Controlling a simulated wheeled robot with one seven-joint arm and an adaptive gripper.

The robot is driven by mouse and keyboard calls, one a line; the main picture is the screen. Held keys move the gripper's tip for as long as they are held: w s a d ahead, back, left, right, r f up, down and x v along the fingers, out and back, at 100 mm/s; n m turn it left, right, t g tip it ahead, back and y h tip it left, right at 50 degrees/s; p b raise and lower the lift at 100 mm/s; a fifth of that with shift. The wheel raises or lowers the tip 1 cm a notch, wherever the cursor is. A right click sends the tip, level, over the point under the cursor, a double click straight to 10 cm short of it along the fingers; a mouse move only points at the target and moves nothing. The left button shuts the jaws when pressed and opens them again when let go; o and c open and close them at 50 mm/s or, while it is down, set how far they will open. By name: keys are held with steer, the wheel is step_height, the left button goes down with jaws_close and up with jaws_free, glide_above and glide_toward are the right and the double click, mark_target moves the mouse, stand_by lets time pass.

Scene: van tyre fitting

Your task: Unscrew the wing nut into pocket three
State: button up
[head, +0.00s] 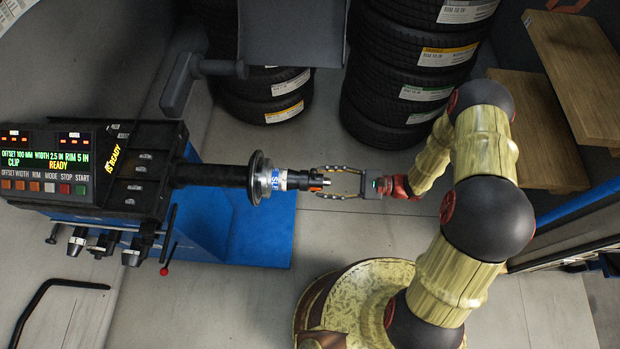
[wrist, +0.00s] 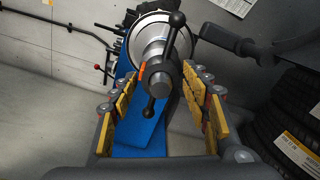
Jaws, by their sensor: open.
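The wing nut (wrist: 160,78) is dark, with a round hub, an orange mark and two knobbed arms, one up and one down, slightly tilted. It sits on the shaft end of the balancing machine, past the round flange (head: 260,178) and a blue-white collar (head: 279,180); it also shows in the head view (head: 302,180). My gripper (head: 322,182) is open and empty, facing the nut along the shaft. In the wrist view its yellow-padded fingers stand left and right of the hub, apart from it. Pocket three cannot be told apart by number.
The machine's black top (head: 138,178) has several shallow pockets beside the display panel (head: 48,165). Cones (head: 78,241) hang below it, near a red-knobbed lever (head: 164,271). Tyre stacks (head: 410,70) stand behind. A wooden shelf (head: 575,75) is at the right. The floor below the gripper is clear.

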steer(key=shift+m+p, duration=0.9)
steer(key=shift+m, duration=1.3)
steer(key=shift+c, duration=0.3)
steer(key=c, duration=0.9)
steer(key=n+b, duration=0.1)
steer(key=n, duration=0.2)
steer(key=shift+n+b, duration=0.35)
steer(key=shift+n, duration=0.05)
steer(key=n+b, duration=0.2)
steer(key=n, duration=0.3)
steer(key=shift+f, duration=0.1)
steer(key=n+b, duration=0.4)
steer(key=n, duration=0.2)
steer(key=shift+d+n, duration=0.1)
steer(key=shift+n, duration=0.2)
steer(key=n+b, duration=0.2)
steer(key=shift+n, duration=0.3)
